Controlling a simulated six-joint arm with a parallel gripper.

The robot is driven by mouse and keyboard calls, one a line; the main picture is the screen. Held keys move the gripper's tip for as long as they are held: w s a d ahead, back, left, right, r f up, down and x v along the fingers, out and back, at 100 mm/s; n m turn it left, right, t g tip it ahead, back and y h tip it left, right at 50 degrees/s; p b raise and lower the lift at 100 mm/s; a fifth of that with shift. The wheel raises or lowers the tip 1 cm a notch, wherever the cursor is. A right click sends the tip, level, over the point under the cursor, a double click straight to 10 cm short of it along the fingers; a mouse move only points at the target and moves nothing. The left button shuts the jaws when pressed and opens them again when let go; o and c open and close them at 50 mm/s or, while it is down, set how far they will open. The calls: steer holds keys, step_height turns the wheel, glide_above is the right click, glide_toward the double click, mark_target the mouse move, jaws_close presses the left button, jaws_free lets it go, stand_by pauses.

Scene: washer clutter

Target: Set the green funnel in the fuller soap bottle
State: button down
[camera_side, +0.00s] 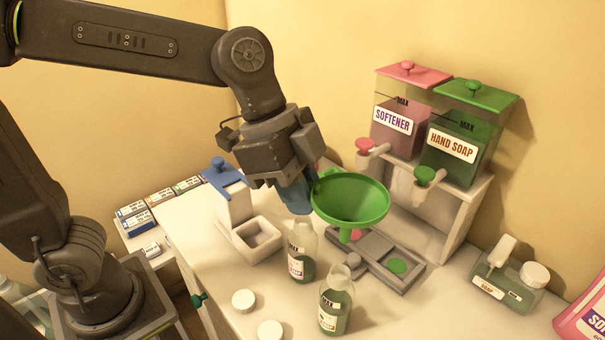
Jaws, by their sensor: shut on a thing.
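The green funnel (350,203) is held in the air at its left rim by my gripper (303,196), which is shut on it. The funnel is roughly upright, mouth up, and its spout hangs above the grey tray, up and right of the bottles. One clear soap bottle (302,262) stands left of the spout, open at the top, with green liquid inside. A second open soap bottle (335,306) stands nearer the camera; its green liquid looks somewhat higher, though the levels are hard to compare. Neither bottle touches the funnel.
A grey tray (412,279) with a green pad lies under the funnel. Softener (396,138) and hand soap (465,150) dispensers stand behind on a shelf. White caps (243,300) lie left of the bottles. A blue-topped dispenser (228,190) stands left; a soap pump bottle (508,288) lies right.

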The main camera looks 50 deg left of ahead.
stand_by(0.3)
step_height(320, 180, down, 10)
steer(key=shift+r, duration=0.2)
stand_by(1.3)
steer(key=c, duration=1.1)
jaws_free()
